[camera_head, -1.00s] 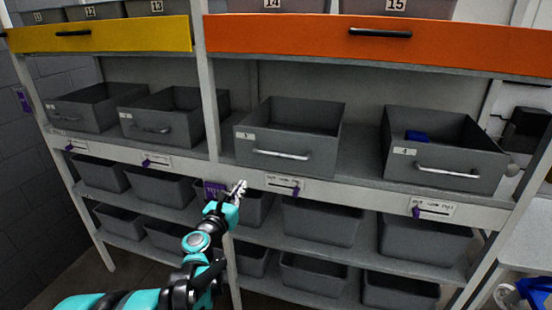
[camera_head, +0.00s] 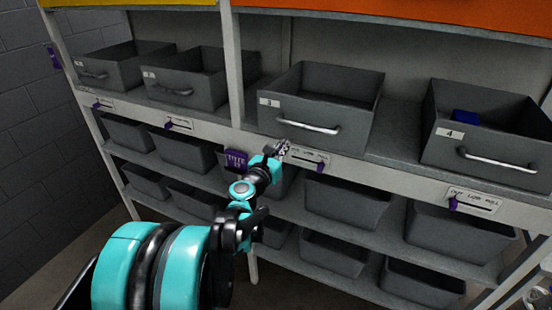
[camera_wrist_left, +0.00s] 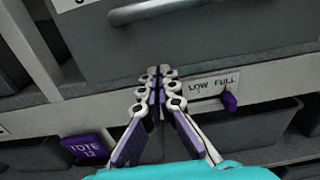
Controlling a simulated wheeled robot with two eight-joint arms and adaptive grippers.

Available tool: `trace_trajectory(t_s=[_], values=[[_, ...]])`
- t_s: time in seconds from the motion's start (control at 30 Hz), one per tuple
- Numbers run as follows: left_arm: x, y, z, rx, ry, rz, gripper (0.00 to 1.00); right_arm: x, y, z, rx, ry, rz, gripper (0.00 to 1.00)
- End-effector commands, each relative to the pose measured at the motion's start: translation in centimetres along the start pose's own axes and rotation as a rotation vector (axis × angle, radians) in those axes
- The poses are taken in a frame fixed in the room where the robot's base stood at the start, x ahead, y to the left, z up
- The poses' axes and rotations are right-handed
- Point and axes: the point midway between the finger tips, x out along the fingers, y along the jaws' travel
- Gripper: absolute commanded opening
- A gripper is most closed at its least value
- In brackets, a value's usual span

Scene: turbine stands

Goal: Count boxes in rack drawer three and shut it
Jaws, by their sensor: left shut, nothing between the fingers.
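Rack drawer three (camera_head: 297,112) is a grey open-topped drawer with a small white label and a silver bar handle (camera_head: 308,127). I see its dark inner walls; no box shows in it, but its floor is mostly hidden by the front panel. My left gripper (camera_head: 281,148) is shut and empty. It is just below drawer three's front, left of the handle and in front of the label strip. In the left wrist view its fingertips (camera_wrist_left: 158,72) meet below the drawer front (camera_wrist_left: 200,50), with the handle (camera_wrist_left: 160,10) above.
Drawer four (camera_head: 480,165), at right, holds a blue box (camera_head: 466,117). Two more grey drawers stand left on the same shelf. A level strip with a purple slider (camera_head: 321,166) and a purple tote tag (camera_head: 236,160) are close to my gripper. Grey totes (camera_head: 347,202) fill the lower shelves.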

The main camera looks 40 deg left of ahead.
Motion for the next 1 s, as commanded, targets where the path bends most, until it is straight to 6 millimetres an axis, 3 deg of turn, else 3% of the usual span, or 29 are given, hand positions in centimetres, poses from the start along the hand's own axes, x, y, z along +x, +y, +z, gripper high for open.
trace_trajectory(t_s=[0.23,0.67,1.0], values=[[2.7,0.0,-0.1,0.000,0.000,-0.001,0.00,0.5,0.0,0.3,0.000,0.000,0.000,0.40],[3.2,0.0,0.0,0.000,0.000,0.000,0.00,0.5,0.0,0.3,0.000,0.000,0.000,0.40],[8.2,0.0,0.0,0.000,0.000,0.000,0.00,0.9,0.0,0.6,0.000,0.000,0.000,0.40]])
